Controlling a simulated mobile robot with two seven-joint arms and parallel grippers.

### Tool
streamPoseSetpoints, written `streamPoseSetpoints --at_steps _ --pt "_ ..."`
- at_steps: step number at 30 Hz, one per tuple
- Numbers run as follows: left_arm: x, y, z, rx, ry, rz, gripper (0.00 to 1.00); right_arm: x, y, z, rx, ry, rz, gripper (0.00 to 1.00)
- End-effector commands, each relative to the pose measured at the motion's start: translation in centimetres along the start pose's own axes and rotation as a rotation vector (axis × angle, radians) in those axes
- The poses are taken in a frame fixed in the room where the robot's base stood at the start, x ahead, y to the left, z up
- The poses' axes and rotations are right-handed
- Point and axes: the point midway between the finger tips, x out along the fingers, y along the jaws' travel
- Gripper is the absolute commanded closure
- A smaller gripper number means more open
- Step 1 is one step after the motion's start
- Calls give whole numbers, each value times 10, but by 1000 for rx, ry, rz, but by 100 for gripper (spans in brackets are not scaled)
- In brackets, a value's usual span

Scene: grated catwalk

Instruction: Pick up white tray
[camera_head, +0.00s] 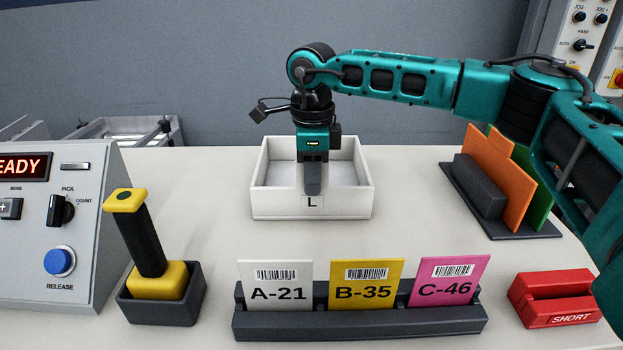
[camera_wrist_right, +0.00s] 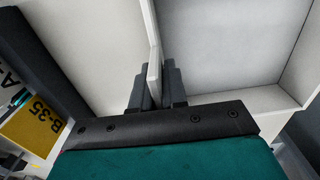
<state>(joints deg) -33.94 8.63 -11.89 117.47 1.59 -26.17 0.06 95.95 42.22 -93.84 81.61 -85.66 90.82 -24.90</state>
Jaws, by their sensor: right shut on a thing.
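The white tray (camera_head: 360,207) is an open, shallow box with an "L" label on its front wall, standing on the pale table behind the card holder. My right gripper (camera_head: 312,186) comes down from above at the middle of the tray's front wall. In the right wrist view the gripper (camera_wrist_right: 155,88) has a finger on each side of the tray's wall (camera_wrist_right: 152,45) and is shut on it. The tray looks empty and level. Whether it touches the table is hard to tell. My left gripper is not in view.
In front stands a dark holder (camera_head: 360,325) with white, yellow and pink cards. A black-and-yellow handle (camera_head: 148,240) in a dark cup and a control panel (camera_head: 60,220) are at left. A rack with orange and green plates (camera_head: 500,185) and a red "SHORT" block (camera_head: 553,290) are at right.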

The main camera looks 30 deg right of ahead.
Motion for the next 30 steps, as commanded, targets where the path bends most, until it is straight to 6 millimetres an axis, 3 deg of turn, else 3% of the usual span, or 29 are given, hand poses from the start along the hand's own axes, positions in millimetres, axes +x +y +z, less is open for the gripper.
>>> streamPoseSetpoints --at_steps 10,14,30 --pt "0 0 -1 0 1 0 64 -4 -1 0 0 -3 -3 100" --pt "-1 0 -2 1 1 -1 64 -17 -1 1 1 -3 -4 100" --pt "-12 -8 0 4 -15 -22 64 -159 0 1 0 -4 -5 100"
